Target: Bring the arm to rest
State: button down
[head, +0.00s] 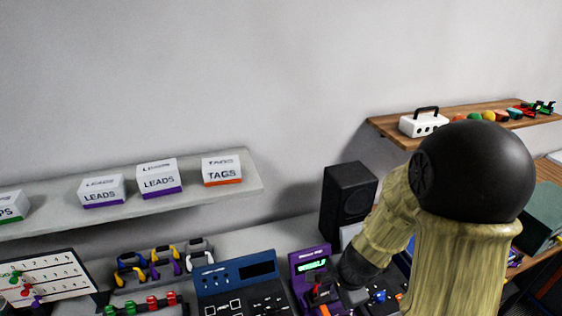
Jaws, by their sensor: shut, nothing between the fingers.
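My arm rises at the right of the head view, with its dark elbow high and its pale yellow forearm sloping down to the left. My gripper (352,296) is at the lower end of the arm, low over the bench beside a purple device (306,262) with a green lit display. It is shut and empty. Its fingertips are small and partly hidden, and I cannot tell whether they touch anything.
A black speaker (348,200) stands behind the forearm. A blue console (240,282) and a rack of coloured clips (165,262) are to the left. A grey shelf (245,185) holds labelled boxes. A wooden shelf (385,127) carries a white case (423,124).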

jog(key=s+d+r+n+h+b, duration=0.1)
jog(key=s+r+n, duration=0.3)
jog(key=n, duration=1)
jog(key=shift+s+d+b, duration=0.45)
jog(key=shift+s+b, duration=0.4)
jog(key=shift+s, duration=0.05)
dwell(0.9)
